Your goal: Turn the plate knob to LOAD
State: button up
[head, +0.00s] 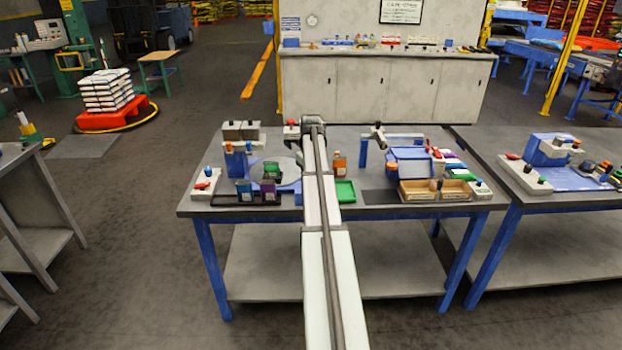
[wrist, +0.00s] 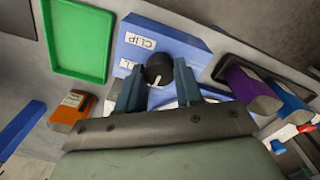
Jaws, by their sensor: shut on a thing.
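The plate knob (wrist: 159,69) is black and round with a white pointer line. In the wrist view it sits on a blue block (wrist: 190,50) with a white label reading CLIP and a second label partly hidden by a finger. The pointer line faces down in the picture, away from CLIP. No LOAD label shows. My gripper (wrist: 158,82) is shut on the knob, one finger on each side. In the head view my arm hides the knob and gripper; a bit of the blue block (head: 298,194) seems to show beside it, near the round grey plate (head: 283,176).
A green tray (wrist: 78,42) and an orange bottle (wrist: 72,108) lie left in the wrist view. Purple (wrist: 250,88) and blue (wrist: 284,99) containers stand close on the right, by a dark tray (head: 232,203). The bench's front edge is near.

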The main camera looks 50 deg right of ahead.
jog(key=shift+n, duration=0.5)
jog(key=o, duration=1)
jog(key=shift+o, duration=0.2)
notch_tip(320, 180, up, 14)
jog(key=shift+f, duration=0.1)
